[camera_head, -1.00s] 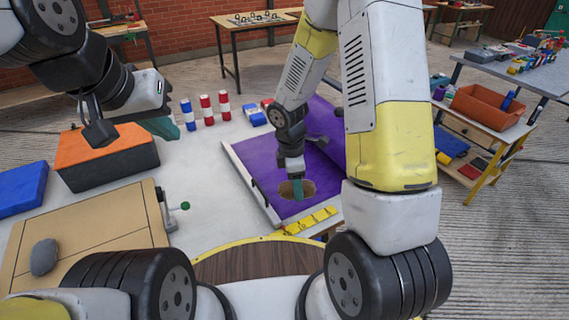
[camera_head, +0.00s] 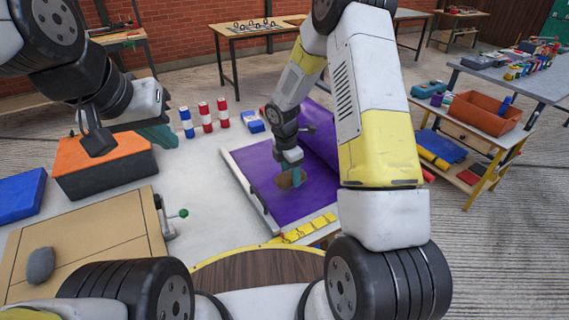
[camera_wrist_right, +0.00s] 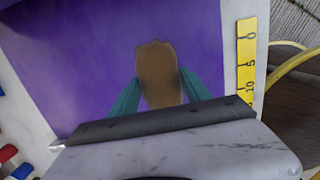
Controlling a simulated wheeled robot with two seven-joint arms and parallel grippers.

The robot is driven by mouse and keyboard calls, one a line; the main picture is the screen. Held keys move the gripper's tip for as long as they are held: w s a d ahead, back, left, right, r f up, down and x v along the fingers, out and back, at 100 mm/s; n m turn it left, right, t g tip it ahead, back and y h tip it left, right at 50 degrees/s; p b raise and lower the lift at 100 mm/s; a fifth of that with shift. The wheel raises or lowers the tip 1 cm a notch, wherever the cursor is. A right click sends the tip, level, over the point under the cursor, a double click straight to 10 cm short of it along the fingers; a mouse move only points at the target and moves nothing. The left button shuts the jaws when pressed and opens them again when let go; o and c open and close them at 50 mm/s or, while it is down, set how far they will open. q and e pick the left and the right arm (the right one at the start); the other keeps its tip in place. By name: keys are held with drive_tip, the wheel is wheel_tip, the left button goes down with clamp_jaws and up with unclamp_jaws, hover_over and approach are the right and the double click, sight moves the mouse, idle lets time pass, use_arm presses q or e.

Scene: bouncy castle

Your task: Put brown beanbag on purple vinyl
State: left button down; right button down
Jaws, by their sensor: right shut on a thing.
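The brown beanbag (camera_head: 284,181) is between the fingers of my right gripper (camera_head: 291,177), over the purple vinyl (camera_head: 270,209). In the right wrist view the brown beanbag (camera_wrist_right: 158,75) sits between two green fingers, which are shut on it, with purple vinyl (camera_wrist_right: 60,65) behind it. I cannot tell whether the beanbag touches the vinyl.
An orange-topped dark block (camera_head: 105,160), a blue block (camera_head: 20,198) and a tan board (camera_head: 85,235) with a grey beanbag (camera_head: 40,265) are at left. Striped cylinders (camera_head: 205,117) stand behind. A yellow ruler strip (camera_head: 308,228) borders the vinyl's front edge.

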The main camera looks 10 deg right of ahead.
sight(290, 180)
drive_tip(key=shift+w, duration=0.55)
drive_tip(key=shift+f, duration=1.8)
drive_tip(key=shift+f, duration=0.25)
drive_tip(key=c, duration=0.5)
unclamp_jaws()
